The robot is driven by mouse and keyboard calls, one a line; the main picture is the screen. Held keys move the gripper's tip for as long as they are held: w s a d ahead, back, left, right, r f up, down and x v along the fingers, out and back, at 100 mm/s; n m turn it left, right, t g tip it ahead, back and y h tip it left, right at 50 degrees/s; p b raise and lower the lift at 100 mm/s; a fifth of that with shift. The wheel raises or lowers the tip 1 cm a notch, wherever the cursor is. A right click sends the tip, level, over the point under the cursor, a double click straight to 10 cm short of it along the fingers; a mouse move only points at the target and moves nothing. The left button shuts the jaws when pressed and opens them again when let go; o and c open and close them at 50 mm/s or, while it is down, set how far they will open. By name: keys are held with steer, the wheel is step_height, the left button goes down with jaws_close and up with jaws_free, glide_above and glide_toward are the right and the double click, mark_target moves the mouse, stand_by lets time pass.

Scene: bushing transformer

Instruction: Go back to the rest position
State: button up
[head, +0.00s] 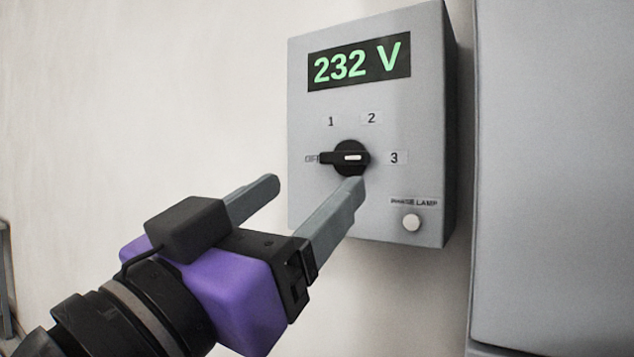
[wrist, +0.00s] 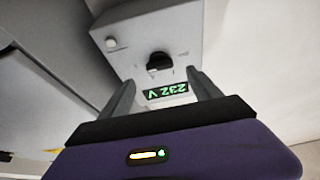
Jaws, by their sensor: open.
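My gripper (head: 312,192) is open and empty, with its two grey fingers spread apart and pointing at the grey control box (head: 428,150) on the wall. In the head view its right fingertip overlaps the lower edge of the black rotary knob (head: 345,158); I cannot tell whether they touch. The knob's handle lies level, pointing left toward the OFF label. Labels 1, 2 and 3 surround it. The display (head: 358,62) reads 232 V in green. In the wrist view the box appears upside down, with the knob (wrist: 159,62) beyond and between the open fingers (wrist: 164,100).
A white round lamp or button (head: 412,222) sits at the box's lower right under a label. A large grey cabinet (head: 555,170) stands close on the right. The pale wall (head: 140,90) to the left is bare, with free room in front of it.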

steer(key=shift+s+a+f, duration=0.15)
steer(key=shift+s+a, duration=0.05)
steer(key=shift+s, duration=0.15)
